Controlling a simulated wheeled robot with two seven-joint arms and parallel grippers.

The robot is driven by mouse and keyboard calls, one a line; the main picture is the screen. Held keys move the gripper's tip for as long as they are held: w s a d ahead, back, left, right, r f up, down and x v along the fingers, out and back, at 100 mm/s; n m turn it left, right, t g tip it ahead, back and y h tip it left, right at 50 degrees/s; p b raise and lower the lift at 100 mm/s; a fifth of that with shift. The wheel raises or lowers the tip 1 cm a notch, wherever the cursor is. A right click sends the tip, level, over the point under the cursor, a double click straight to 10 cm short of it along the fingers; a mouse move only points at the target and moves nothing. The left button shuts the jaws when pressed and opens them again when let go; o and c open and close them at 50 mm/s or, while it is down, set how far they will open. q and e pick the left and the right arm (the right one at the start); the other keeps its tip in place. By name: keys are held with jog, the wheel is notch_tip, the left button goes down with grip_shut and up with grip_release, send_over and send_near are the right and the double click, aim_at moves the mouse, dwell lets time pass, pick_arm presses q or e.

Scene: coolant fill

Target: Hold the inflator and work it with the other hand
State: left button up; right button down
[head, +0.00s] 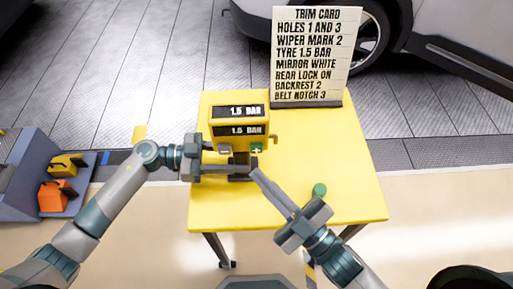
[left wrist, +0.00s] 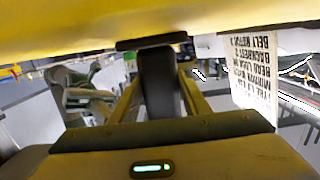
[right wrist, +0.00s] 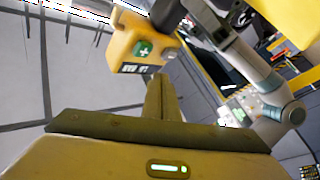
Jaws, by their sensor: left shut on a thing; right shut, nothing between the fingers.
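The yellow inflator (head: 239,126) stands upright over the yellow table. Its two dark displays both read 1.5 BAR. Below them are a grey button (head: 224,149) at left and a green plus button (head: 257,147) at right. My left gripper (head: 240,171) is shut on the inflator's dark grip, which shows between the fingers in the left wrist view (left wrist: 158,85). My right gripper (head: 254,169) is shut and empty, its tips just below the plus button and apparently apart from it. The inflator's underside and plus button (right wrist: 143,49) show beyond these fingers in the right wrist view.
A blue-grey bin (head: 25,190) with orange and yellow items is at left. A car (head: 450,35) stands behind.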

jog(key=shift+s, duration=1)
dwell(0.8)
pick_arm(q)
jog(key=o, duration=1)
jog(key=a, duration=0.8)
jog(key=a+r, duration=0.1)
jog(key=a, duration=0.3)
jog(key=shift+r, duration=0.1)
jog(key=shift+s, duration=0.1)
pick_arm(e)
jog(key=shift+s, duration=0.15)
